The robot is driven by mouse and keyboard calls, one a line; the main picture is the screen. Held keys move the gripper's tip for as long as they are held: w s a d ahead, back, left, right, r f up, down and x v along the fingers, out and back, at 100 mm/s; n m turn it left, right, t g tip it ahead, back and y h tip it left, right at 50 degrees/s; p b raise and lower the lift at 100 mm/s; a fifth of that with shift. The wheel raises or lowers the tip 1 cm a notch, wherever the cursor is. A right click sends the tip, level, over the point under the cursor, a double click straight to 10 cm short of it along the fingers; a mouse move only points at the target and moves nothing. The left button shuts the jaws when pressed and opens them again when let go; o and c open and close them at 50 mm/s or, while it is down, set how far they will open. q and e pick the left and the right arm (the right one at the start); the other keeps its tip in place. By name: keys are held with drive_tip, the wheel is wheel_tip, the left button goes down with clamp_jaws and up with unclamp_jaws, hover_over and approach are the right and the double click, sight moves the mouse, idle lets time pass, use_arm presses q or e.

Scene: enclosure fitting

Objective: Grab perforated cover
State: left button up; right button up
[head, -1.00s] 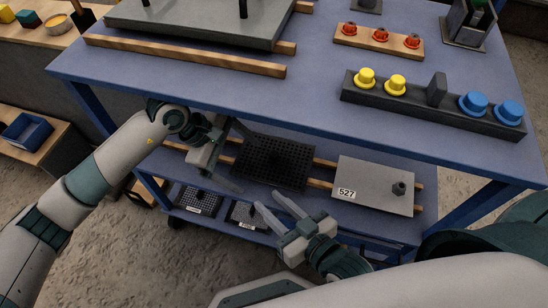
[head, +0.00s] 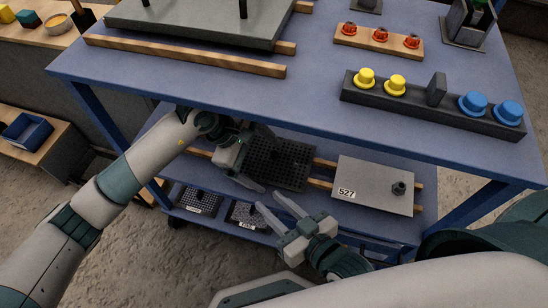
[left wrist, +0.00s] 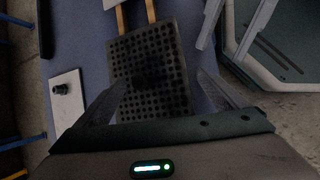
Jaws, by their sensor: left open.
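The perforated cover (head: 283,163) is a dark square plate full of holes, resting on wooden strips on the cart's lower shelf. In the left wrist view the cover (left wrist: 148,58) lies ahead, with its near part between my open fingers. My left gripper (head: 258,160) is open at the cover's left side and hides part of it in the head view; I cannot tell whether it touches. It also shows in the left wrist view (left wrist: 165,92). My right gripper (head: 272,204) has its fingers apart and empty, in front of the cover's near edge.
A grey plate labelled 527 (head: 365,188) lies right of the cover on the same strips. The blue tabletop (head: 240,105) overhangs the shelf closely above my left gripper. Small perforated plates (head: 197,200) sit lower down. The tabletop holds yellow and blue knobs (head: 475,103).

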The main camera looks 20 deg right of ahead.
use_arm(q)
drive_tip(key=shift+c, duration=0.6)
drive_tip(key=c, duration=1.2)
drive_tip(key=shift+w+r, duration=0.1)
drive_tip(key=shift+r, duration=0.05)
drive_tip(key=shift+c, duration=0.2)
use_arm(e)
drive_tip(key=shift+s, duration=0.1)
